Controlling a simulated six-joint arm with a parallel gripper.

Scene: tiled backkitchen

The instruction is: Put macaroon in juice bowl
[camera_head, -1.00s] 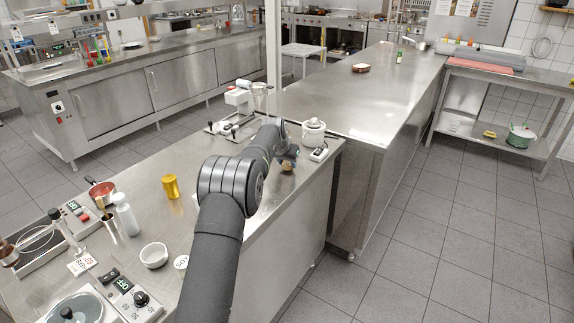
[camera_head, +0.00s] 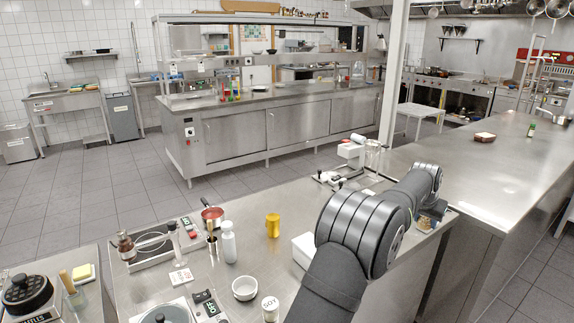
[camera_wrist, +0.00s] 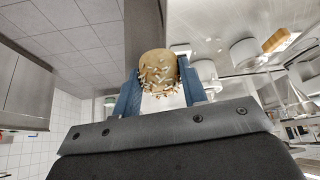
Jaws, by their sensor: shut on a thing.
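In the wrist view my gripper (camera_wrist: 158,92) has its two blue fingers shut on the macaroon (camera_wrist: 158,72), a tan, rounded piece covered with pale sprinkles. In the head view the macaroon (camera_head: 425,223) shows small beside the blue fingers of my gripper (camera_head: 434,212), near the right end of the front counter. A small white bowl (camera_head: 245,295) stands on this counter, left of my arm and well away from the gripper. I cannot read any juice label on it. My arm hides part of the counter.
A white appliance (camera_head: 350,152) stands behind the arm. A long steel counter (camera_head: 500,180) lies at right.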

